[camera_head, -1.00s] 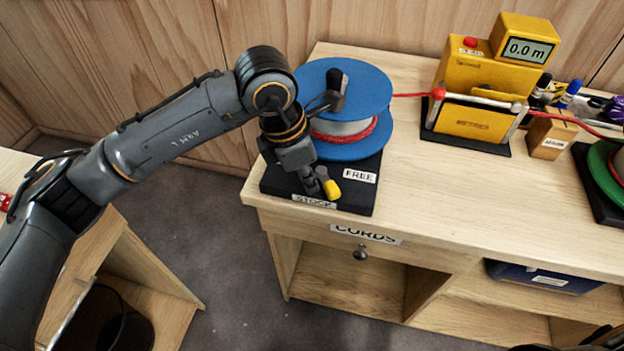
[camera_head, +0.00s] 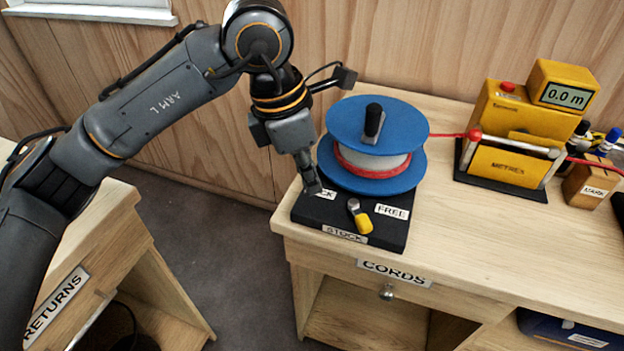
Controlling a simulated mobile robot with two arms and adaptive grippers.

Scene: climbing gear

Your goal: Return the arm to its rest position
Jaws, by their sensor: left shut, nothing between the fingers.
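My left arm (camera_head: 165,95) comes in from the left and hangs over the left end of the bench. My left gripper (camera_head: 314,187) is shut and empty. It points down in front of the "LOCK" label, whose first letters it hides. It is left of the small lever with a yellow tip (camera_head: 363,224) and apart from it in the picture. The lever points toward the front, between the "STOCK" and "FREE" labels. My right gripper is out of view.
A blue spool (camera_head: 375,125) with red cord stands on the black base (camera_head: 390,232), close right of my gripper. The cord runs to a yellow meter (camera_head: 520,118) reading 0.0 m. A lower-left cabinet bears a "RETURNS" label (camera_head: 56,308). Floor shows between the furniture.

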